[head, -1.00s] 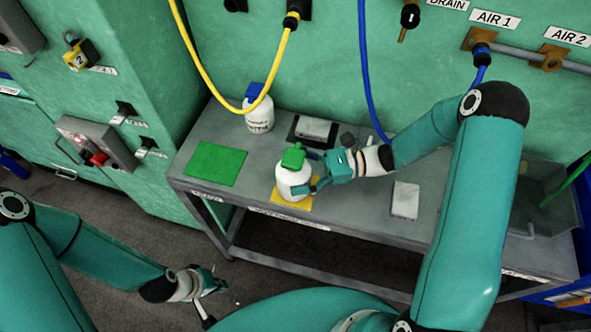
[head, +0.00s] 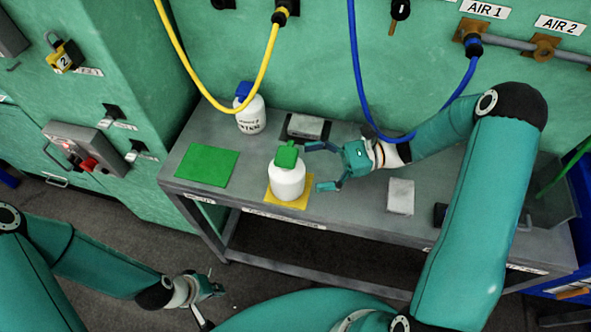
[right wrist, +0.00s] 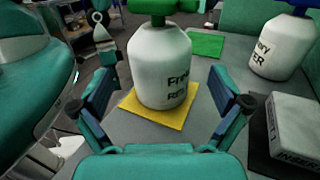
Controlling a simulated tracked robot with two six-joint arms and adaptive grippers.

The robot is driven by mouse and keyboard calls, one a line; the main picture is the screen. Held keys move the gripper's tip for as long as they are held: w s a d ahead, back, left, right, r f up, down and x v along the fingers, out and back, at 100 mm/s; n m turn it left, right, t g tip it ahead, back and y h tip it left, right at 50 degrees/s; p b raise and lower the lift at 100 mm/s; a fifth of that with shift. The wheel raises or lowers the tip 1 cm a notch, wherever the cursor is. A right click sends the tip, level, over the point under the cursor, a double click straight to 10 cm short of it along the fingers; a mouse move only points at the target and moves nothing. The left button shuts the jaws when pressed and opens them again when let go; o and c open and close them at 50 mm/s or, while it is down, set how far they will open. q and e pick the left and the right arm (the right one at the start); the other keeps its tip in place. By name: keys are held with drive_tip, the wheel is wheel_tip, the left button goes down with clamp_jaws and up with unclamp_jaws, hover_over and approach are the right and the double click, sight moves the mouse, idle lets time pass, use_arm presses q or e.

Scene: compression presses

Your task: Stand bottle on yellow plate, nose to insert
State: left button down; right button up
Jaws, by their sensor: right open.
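A white bottle with a green cap (head: 288,180) stands upright on the yellow plate (head: 309,198). I cannot clearly tell which way its nose points. In the right wrist view the bottle (right wrist: 158,68) stands between the spread fingers, its cap cut off by the top edge, on the yellow plate (right wrist: 180,119). My right gripper (head: 322,167) is open just right of the bottle, apart from it. The insert, a grey block (head: 306,127), lies on a dark mat behind and also shows in the right wrist view (right wrist: 293,122). My left gripper (head: 215,288) hangs low in front of the bench; its jaws are unclear.
A white bottle with a blue cap (head: 251,117) stands at the back of the bench. A green plate (head: 207,165) lies to the left. A grey block (head: 400,196) lies to the right. Yellow (head: 262,82) and blue (head: 358,80) hoses hang behind.

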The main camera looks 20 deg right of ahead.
drive_tip(key=d, duration=0.4)
drive_tip(key=s+d+b, duration=0.1)
drive_tip(key=d, duration=0.1)
drive_tip(key=shift+d, duration=0.1)
drive_tip(key=shift+r, duration=0.1)
